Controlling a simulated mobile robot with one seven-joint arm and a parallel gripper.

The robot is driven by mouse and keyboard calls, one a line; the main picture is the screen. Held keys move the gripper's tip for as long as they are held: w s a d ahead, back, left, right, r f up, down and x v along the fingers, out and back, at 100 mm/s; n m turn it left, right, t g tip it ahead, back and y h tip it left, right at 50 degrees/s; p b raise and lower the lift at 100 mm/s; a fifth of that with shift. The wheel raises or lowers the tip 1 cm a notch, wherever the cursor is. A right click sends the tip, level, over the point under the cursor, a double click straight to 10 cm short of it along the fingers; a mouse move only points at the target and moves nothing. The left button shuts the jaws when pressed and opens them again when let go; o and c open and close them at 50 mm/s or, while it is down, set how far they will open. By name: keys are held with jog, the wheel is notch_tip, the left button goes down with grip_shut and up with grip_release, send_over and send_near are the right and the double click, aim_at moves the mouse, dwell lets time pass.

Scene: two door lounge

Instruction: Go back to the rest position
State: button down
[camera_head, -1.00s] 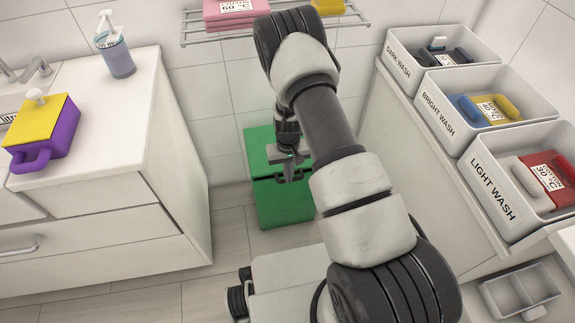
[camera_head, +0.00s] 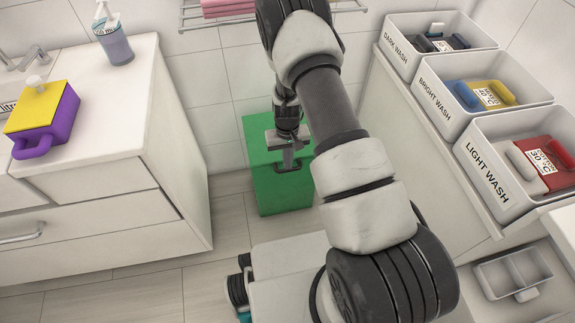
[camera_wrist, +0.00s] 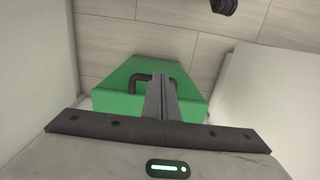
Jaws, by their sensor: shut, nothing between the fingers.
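My gripper (camera_head: 289,157) is in front of the green box (camera_head: 272,190) in the head view, pointing down. It is shut with nothing held. In the wrist view my gripper's fingers (camera_wrist: 161,98) are together, in front of the green box (camera_wrist: 195,75). A dark handle shows on the box's near face in that view. I cannot tell how far the fingers are from the box. My arm hides part of the box's right side in the head view.
A white counter (camera_head: 90,120) with a purple and yellow jug (camera_head: 45,118) and a soap bottle (camera_head: 114,42) stands at left. At right, a shelf holds the dark wash (camera_head: 395,55), bright wash (camera_head: 438,108) and light wash (camera_head: 485,170) bins with items inside. Floor (camera_head: 230,225) shows between.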

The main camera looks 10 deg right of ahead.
notch_tip(320, 180, up, 9)
jog(key=s+p, duration=0.1)
jog(key=p, duration=0.1)
jog(key=shift+s, duration=0.35)
notch_tip(320, 180, up, 26)
jog(key=s+a+t, duration=0.1)
jog(key=s+t, duration=0.1)
jog(key=s, duration=0.1)
jog(key=s+d+r+t, duration=0.2)
jog(key=s+r+t, duration=0.2)
jog(key=s+r, duration=1.35)
notch_tip(320, 180, up, 20)
jog(key=s+p, duration=0.1)
jog(key=p, duration=2)
jog(key=shift+s+a+f, duration=0.2)
jog(key=shift+f, duration=0.05)
